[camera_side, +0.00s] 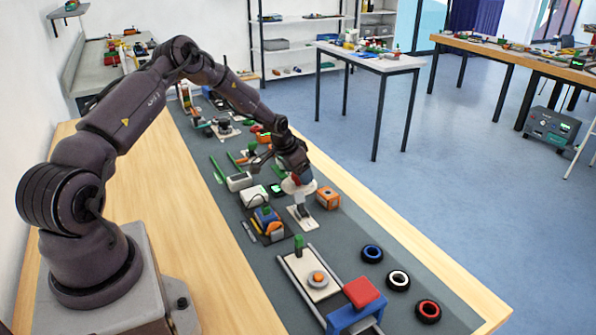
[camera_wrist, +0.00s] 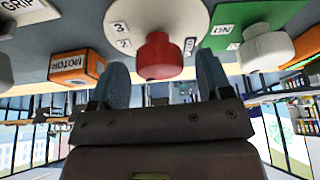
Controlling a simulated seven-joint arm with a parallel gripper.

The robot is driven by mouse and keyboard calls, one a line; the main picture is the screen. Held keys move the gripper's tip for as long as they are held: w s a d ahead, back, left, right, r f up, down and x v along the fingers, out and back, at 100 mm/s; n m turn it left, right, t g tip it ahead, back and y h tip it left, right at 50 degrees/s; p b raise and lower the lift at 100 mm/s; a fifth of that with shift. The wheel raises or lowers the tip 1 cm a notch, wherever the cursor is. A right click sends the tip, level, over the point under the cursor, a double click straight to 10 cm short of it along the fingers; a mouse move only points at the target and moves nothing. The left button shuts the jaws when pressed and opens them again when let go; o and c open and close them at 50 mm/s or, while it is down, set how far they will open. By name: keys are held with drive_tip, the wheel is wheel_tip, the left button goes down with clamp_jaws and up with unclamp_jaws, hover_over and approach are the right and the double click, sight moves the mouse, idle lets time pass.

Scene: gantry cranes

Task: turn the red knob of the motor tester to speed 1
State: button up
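The red knob (camera_wrist: 159,57) sits on a round white dial (camera_wrist: 120,18) in the wrist view, with the numbers 3 and 2 visible at its left. The rest of the dial's marks are partly hidden or too small to read. My gripper (camera_wrist: 163,76) has its blue fingers apart, one on each side of the knob in the picture. A gap shows between the knob and each finger, so my gripper is open and empty. In the side view, my gripper (camera_side: 298,179) is low over the white dial (camera_side: 290,187) and mostly covers the knob.
An orange box labelled MOTOR (camera_wrist: 78,67) stands beside the dial; it also shows in the side view (camera_side: 327,198). A green panel (camera_wrist: 228,28) with a white knob (camera_wrist: 266,50) is on the other side. Three tyres (camera_side: 398,280) lie near the table's right edge.

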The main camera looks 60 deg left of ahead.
drive_tip(key=v, duration=1.3)
drive_tip(key=s+d+r, duration=1)
drive_tip(key=s+d, duration=0.1)
drive_tip(key=d, duration=0.2)
drive_tip(key=s+d+r+m+t, duration=0.1)
drive_tip(key=s+d+r, duration=0.9)
drive_tip(key=s+d, duration=0.2)
drive_tip(key=shift+s+d, duration=0.3)
drive_tip(key=shift+d, duration=0.75)
drive_tip(key=shift+r, duration=0.15)
